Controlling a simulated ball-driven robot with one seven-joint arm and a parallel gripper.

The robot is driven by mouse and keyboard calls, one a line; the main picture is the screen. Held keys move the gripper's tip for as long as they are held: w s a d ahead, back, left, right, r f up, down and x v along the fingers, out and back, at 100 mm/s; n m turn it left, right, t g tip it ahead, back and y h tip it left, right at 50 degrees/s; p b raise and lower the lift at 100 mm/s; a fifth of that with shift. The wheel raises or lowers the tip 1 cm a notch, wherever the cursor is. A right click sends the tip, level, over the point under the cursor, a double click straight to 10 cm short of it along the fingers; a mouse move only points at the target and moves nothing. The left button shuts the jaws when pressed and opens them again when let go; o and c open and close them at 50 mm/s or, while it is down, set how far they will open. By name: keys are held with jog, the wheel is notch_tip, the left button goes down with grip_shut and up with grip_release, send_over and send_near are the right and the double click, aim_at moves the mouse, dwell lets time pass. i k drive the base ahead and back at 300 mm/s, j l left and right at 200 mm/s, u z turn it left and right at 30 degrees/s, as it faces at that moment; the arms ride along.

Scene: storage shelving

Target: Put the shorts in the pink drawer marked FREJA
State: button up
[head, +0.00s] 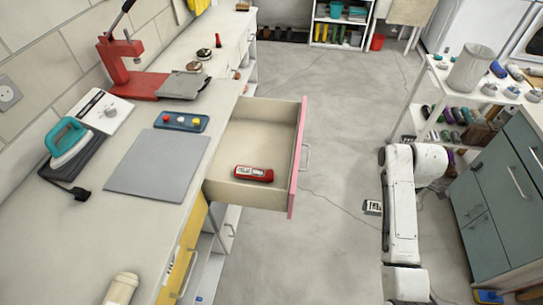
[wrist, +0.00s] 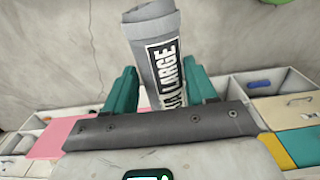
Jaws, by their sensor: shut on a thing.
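My gripper (wrist: 162,82) has teal fingers, closed on a grey rolled thing (wrist: 150,28) with a black-and-white label that reads LARGE. In the head view the drawer with the pink front (head: 298,160) is pulled out from under the counter. Its lettering is not visible. A red labelled item (head: 254,173) lies inside near its front. A pink panel (wrist: 62,137) shows at left in the wrist view. My gripper is not clearly visible in the head view.
The counter (head: 60,245) carries a grey mat (head: 157,162), a teal iron (head: 70,140), a red press (head: 120,65) and a small tray (head: 181,122). A yellow drawer front (head: 183,255) is below. A grey-green cabinet (head: 505,190) stands at right. The floor between is mostly clear.

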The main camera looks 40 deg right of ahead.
aim_at(263, 141)
jog(key=i, duration=1.95)
